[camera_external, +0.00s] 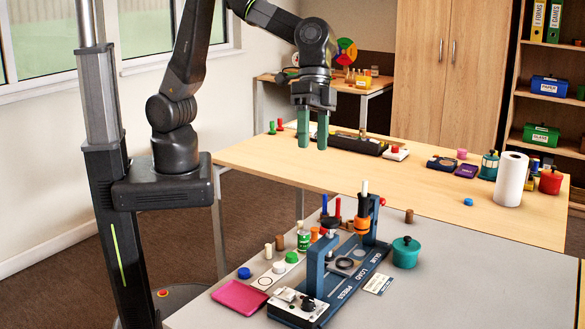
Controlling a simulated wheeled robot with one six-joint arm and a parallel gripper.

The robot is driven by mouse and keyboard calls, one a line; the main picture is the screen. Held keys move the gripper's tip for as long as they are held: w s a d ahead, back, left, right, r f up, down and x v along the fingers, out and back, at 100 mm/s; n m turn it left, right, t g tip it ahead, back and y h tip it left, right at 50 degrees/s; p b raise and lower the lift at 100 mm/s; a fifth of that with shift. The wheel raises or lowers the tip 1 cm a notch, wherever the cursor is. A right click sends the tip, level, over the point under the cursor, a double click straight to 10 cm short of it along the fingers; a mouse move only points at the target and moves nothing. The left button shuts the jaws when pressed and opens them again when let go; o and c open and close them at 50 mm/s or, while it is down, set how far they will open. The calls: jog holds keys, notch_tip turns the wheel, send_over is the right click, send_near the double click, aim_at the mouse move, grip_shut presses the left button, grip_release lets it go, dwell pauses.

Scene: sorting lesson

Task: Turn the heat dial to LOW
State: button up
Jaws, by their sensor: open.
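A blue press station (345,262) stands on the grey table, with GLUE, LOAD and PRESS lettered along its base.
The wooden table (250,158) behind holds a paper roll (510,180).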

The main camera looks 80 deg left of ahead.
jog(key=shift+c, duration=1)
jog(key=m+t+y+b, duration=0.1)
jog(key=m+y+b, duration=0.3)
jog(key=m+b, duration=0.4)
send_over(308, 299)
notch_tip(308, 299, down, 17)
jog(key=m, duration=0.1)
notch_tip(308, 299, down, 13)
jog(key=shift+d+f+p, duration=0.1)
jog(key=shift+p, duration=1.15)
jog(key=c, duration=1)
